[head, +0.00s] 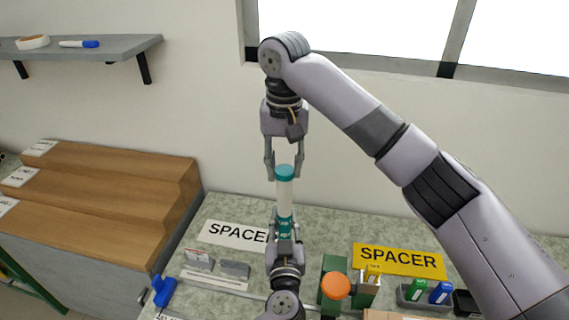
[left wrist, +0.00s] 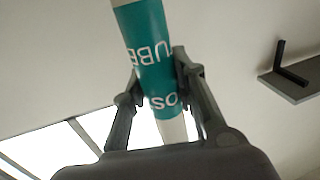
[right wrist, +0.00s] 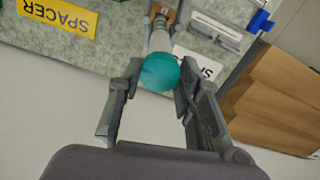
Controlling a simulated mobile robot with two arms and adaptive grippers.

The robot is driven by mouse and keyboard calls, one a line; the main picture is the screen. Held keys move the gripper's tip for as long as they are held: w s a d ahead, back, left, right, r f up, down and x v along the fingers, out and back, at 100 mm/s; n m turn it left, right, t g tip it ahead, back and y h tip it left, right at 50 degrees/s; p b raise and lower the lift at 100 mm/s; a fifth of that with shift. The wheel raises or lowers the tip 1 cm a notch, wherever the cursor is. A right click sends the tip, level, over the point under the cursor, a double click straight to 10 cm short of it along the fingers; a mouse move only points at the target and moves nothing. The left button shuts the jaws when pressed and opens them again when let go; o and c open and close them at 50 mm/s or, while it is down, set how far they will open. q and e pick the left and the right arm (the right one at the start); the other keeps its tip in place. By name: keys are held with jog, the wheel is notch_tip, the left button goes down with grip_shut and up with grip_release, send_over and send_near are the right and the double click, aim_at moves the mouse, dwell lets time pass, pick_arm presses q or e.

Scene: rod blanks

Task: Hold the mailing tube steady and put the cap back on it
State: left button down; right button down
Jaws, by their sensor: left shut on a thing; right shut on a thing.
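The mailing tube (head: 285,197) stands upright, white with a teal lettered band that fills much of the left wrist view (left wrist: 151,45). My left gripper (head: 285,228) is shut on the tube at its band, low down. The teal cap (head: 285,172) is at the tube's top, in line with it, and no gap shows between them. My right gripper (head: 285,174) points down from above and is shut on the cap, which also shows between its fingers in the right wrist view (right wrist: 159,72). The cap hides the tube's rim, so I cannot tell how far it is on.
White (head: 234,234) and yellow (head: 400,260) SPACER signs lie on the speckled bench. An orange-topped green object (head: 336,285), small holders and blue and green items stand in front. Wooden steps (head: 110,195) are at left, a wall shelf (head: 85,50) above. Air around the tube is clear.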

jog(key=c, duration=1.1)
grip_release()
jog(key=shift+o, duration=0.2)
notch_tip(320, 180, up, 12)
pick_arm(q)
jog(key=c, duration=1.2)
grip_release()
jog(key=shift+s, duration=0.15)
jog(key=s, duration=1.1)
jog(key=shift+s, duration=0.35)
